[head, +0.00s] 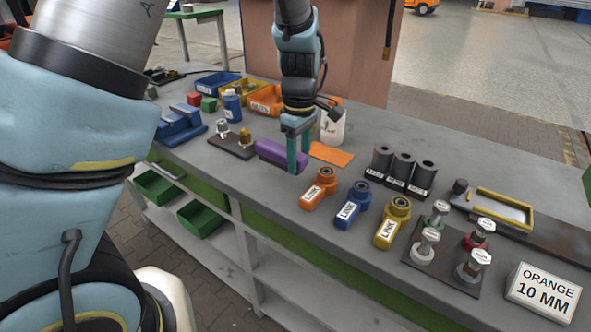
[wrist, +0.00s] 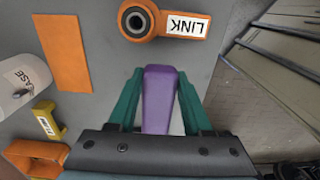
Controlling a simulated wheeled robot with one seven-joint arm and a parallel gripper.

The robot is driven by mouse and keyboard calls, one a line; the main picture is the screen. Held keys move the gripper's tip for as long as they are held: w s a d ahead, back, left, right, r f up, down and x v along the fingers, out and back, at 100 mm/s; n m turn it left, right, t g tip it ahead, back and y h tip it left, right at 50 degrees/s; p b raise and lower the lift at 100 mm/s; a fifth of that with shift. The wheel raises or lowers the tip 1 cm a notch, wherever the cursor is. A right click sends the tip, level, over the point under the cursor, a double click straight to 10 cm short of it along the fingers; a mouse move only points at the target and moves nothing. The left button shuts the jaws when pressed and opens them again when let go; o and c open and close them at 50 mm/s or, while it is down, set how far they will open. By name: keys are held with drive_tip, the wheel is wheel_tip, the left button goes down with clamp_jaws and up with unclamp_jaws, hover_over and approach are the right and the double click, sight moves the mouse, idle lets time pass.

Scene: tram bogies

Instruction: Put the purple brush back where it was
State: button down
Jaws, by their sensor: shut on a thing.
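The purple brush (head: 282,156) is a long purple block held between the green fingers of my gripper (head: 298,150). In the head view it is over the workbench (head: 225,152), near the front edge; I cannot tell whether it touches the top. In the wrist view the brush (wrist: 159,98) lies lengthwise between the two fingers of my gripper (wrist: 160,98), which is shut on it. An orange flat piece (head: 331,154) lies on the bench just right of the gripper; it also shows at the left of the wrist view (wrist: 62,52).
An orange link (head: 318,190), a blue link (head: 352,204) and a yellow link (head: 391,222) stand in a row to the right. A white pot (head: 333,126) is behind the gripper. A dark plate with fittings (head: 232,146) is to the left.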

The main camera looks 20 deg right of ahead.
sight(299, 174)
drive_tip(key=shift+f+p, duration=0.4)
drive_tip(key=shift+f, duration=1.8)
drive_tip(key=shift+f, duration=0.15)
drive_tip(key=shift+c, duration=1.6)
unclamp_jaws()
